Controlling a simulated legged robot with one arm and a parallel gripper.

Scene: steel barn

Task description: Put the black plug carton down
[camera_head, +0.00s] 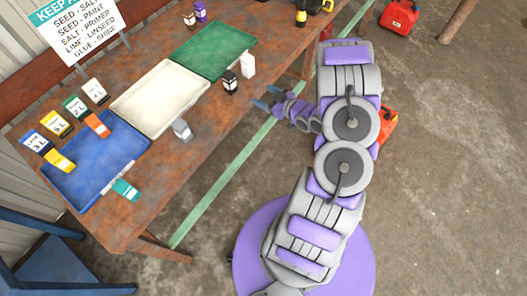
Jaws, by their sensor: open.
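The black carton (230,84) with a pale label stands upright on the rusty brown table (205,118), near its front edge. It is in front of the green tray (222,50) and close to the right end of the white tray (162,95). My gripper (267,97) is at the table's front edge, to the right of the black carton and apart from it. Its fingers are spread and nothing shows between them.
A white carton (248,66) stands close beside the black one. A grey carton (182,129) stands before the white tray. A blue tray (97,160) with several coloured cartons around it is at left. Red cans (398,16) sit on the floor.

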